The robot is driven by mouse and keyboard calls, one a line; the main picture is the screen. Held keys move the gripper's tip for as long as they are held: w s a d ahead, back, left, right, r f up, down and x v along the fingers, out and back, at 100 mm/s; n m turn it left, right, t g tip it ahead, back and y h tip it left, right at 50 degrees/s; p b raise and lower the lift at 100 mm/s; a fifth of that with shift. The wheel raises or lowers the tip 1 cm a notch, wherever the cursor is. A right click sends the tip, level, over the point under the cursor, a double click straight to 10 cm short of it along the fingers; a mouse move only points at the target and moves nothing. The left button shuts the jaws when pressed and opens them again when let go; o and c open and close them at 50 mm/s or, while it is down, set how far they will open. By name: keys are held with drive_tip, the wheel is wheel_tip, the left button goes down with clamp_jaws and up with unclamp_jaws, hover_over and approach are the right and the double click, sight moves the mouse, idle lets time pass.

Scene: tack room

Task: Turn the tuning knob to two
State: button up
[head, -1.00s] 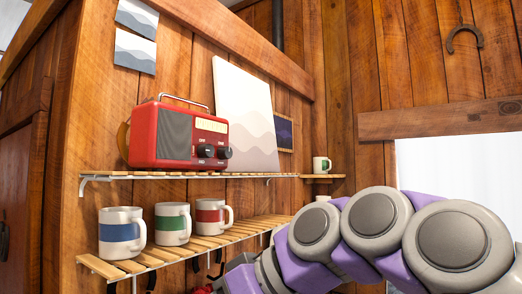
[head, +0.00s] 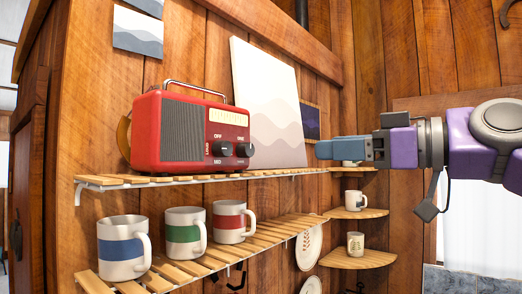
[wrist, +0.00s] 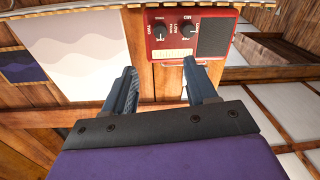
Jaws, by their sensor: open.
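The red radio (head: 175,130) stands on the upper slatted shelf, its lit dial above two dark knobs. The tuning knob (head: 245,150) seems to be the right one in the head view; its setting is too small to read. The wrist view shows the radio upside down, with that knob (wrist: 160,31) on the left and the other knob (wrist: 190,29), marked with volume words, on the right. My gripper (head: 320,148) is right of the radio, apart from it. In the wrist view my gripper (wrist: 163,72) is open and empty, its fingers pointing toward the knobs.
A pale wave picture (head: 265,100) leans on the wall right of the radio, with a small dark picture (head: 311,121) beyond. Several mugs (head: 123,248) stand on the lower shelf (head: 200,268). Corner shelves (head: 358,259) hold more mugs. Open space lies before the radio.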

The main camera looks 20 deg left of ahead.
sight(251, 150)
drive_tip(key=p+x, duration=0.2)
drive_tip(key=x, duration=1.4)
drive_tip(key=shift+w+a, duration=0.2)
drive_tip(key=shift+a, duration=0.05)
drive_tip(key=shift+d, duration=0.1)
drive_tip(key=shift+c, duration=0.6)
drive_tip(key=c, duration=0.9)
drive_tip(key=shift+c, duration=0.2)
